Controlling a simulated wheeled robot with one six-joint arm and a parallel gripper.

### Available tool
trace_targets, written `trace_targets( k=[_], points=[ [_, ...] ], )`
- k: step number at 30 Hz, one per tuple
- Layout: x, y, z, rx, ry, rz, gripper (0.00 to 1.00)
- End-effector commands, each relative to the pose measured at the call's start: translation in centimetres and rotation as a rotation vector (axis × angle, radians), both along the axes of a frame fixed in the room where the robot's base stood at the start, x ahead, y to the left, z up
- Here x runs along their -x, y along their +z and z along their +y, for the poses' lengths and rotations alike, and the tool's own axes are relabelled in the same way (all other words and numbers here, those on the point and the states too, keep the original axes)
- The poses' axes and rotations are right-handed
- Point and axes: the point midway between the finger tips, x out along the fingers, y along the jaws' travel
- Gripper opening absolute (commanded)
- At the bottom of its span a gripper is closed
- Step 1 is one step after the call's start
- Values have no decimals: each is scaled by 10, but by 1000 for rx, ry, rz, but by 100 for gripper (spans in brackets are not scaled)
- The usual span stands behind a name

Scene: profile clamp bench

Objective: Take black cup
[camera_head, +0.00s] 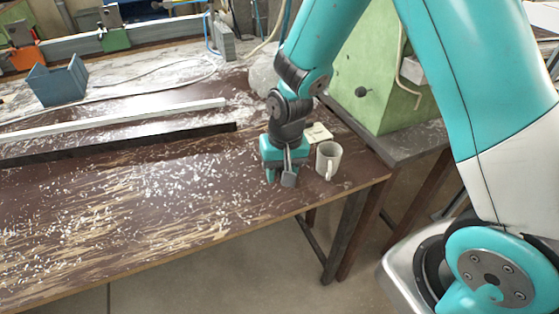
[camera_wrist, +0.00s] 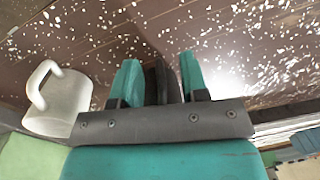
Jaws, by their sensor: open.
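My gripper (camera_head: 281,178) is low over the right end of the brown table, left of a light grey cup. In the wrist view my gripper (camera_wrist: 159,65) has its two teal fingers apart. A dark, narrow shape (camera_wrist: 162,82) shows between them; I cannot tell whether it is the black cup or part of the gripper. No black cup is clearly visible in the head view; the gripper may hide it. The light grey cup (camera_head: 328,160) stands upright, and it also shows at the left of the wrist view (camera_wrist: 62,103).
The table (camera_head: 150,210) is strewn with pale chips. A white bar (camera_head: 120,122) and a dark bar (camera_head: 120,143) lie at the left. A blue-grey holder (camera_head: 58,82) stands behind them. A green cabinet (camera_head: 375,70) stands behind the cup. The table's front middle is clear of large objects.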

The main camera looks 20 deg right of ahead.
Motion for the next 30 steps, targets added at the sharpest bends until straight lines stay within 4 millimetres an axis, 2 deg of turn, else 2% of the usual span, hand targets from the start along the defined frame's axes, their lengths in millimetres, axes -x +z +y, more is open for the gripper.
trace_targets(
  k=[5, 10, 11, 25, 30],
  points=[
    [0, 0, 0, 0, 1, -1, 41],
    [0, 0, 0, 0, 1, 0, 4],
    [0, 0, 0, 0, 1, 0, 0],
    [0, 1, 1, -1, 1, 0, 0],
    [-1, 12, 1, -2, 1, -2, 0]
  ],
)
